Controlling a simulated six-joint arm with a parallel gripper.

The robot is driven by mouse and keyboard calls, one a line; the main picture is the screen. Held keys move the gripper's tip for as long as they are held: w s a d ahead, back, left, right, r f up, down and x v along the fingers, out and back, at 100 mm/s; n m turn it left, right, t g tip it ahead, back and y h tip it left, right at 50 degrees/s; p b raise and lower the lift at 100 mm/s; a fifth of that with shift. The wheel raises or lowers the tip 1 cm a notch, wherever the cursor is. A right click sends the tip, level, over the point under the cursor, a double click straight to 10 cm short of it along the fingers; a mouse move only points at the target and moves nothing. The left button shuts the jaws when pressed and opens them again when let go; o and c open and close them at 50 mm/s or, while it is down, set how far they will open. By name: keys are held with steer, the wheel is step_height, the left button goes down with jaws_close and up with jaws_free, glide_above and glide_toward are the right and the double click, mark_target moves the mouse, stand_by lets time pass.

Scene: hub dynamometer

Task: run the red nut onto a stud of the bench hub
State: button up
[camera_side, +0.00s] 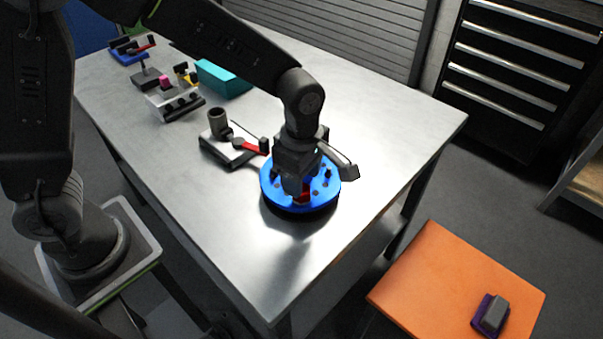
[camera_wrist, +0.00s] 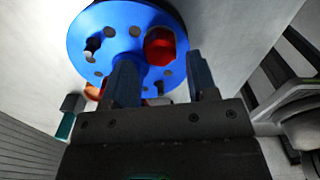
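The bench hub is a blue disc with several holes and dark studs on a dark base; it shows in the side view (camera_side: 328,192) and the wrist view (camera_wrist: 100,30). The red nut (camera_wrist: 160,47) is at the hub's face, off its centre; a bit of red shows below my gripper in the side view (camera_side: 306,192). I cannot tell how far it sits on a stud. My gripper (camera_wrist: 160,60) points down over the hub. Its two fingers stand apart, one each side of the nut, with gaps between. The fingers hide part of the hub.
A light fixture with a grey tube and red lever (camera_side: 252,147) stands left of the hub. Farther back are a teal block (camera_side: 222,77), a grey block with black knobs (camera_side: 172,101) and other fixtures. The bench's right side is clear. An orange surface (camera_side: 440,280) stands front right.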

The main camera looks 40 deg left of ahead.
steer(key=shift+f, duration=1.7)
steer(key=shift+c, duration=0.4)
steer(key=c, duration=0.9)
steer(key=m, duration=0.3)
steer(key=shift+m, duration=0.4)
jaws_close()
steer(key=m, duration=0.4)
steer(key=o, duration=1)
jaws_free()
steer(key=shift+o, duration=0.4)
steer(key=o, duration=0.5)
steer(key=shift+c, duration=0.2)
